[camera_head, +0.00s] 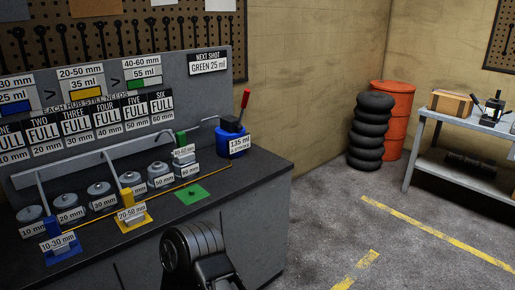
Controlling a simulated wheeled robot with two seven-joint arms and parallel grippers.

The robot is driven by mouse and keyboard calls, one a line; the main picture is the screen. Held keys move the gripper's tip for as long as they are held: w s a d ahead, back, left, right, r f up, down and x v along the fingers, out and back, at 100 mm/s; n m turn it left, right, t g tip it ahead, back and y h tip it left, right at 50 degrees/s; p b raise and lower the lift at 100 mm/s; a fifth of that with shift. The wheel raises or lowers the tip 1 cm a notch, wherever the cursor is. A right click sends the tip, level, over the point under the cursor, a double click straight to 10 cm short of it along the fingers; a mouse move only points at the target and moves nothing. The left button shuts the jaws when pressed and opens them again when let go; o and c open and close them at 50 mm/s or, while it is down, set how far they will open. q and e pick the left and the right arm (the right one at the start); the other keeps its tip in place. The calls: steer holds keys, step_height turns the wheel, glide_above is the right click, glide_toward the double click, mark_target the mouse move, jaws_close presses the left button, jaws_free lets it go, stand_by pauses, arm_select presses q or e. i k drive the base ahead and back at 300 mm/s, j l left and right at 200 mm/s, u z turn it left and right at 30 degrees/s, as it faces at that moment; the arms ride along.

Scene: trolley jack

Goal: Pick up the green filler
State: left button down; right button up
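The green filler (181,139) stands at the back right of the bench, with a "40-60 mm" label (184,151) on its front. It is at the sixth, rightmost hub; whether it touches the hub I cannot tell. The green pad (191,195) in front is empty. A dark ribbed part of my arm (192,246) shows at the bottom, in front of the bench edge and apart from the green filler. No gripper fingertips can be made out, and I see nothing held.
The yellow filler (127,196) and blue filler (54,228) stand on matching pads. Several grey hubs line the bench under a grey rail. A blue tank (234,140) marked 135 ml, with a red-tipped lever, is at right. The sign (208,63) reads "NEXT SHOT GREEN 25 ml"; hub cards read FULL.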

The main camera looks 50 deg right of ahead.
mark_target(185, 153)
steer(key=z, duration=1.3)
steer(key=i+l, duration=0.15)
steer(key=l, duration=0.3)
steer(key=i+l, duration=0.2)
steer(key=l, duration=0.25)
steer(key=i+l+u, duration=0.1)
steer(key=l, duration=0.35)
steer(key=i+l, duration=0.2)
steer(key=l, duration=0.25)
steer(key=i+l, duration=0.15)
steer(key=l, duration=0.3)
steer(key=i+l+u, duration=0.1)
steer(key=l, duration=0.35)
steer(key=i+l, duration=0.2)
steer(key=l, duration=0.25)
steer(key=i+l, duration=0.1)
steer(key=l, duration=0.4)
steer(key=u, duration=0.05)
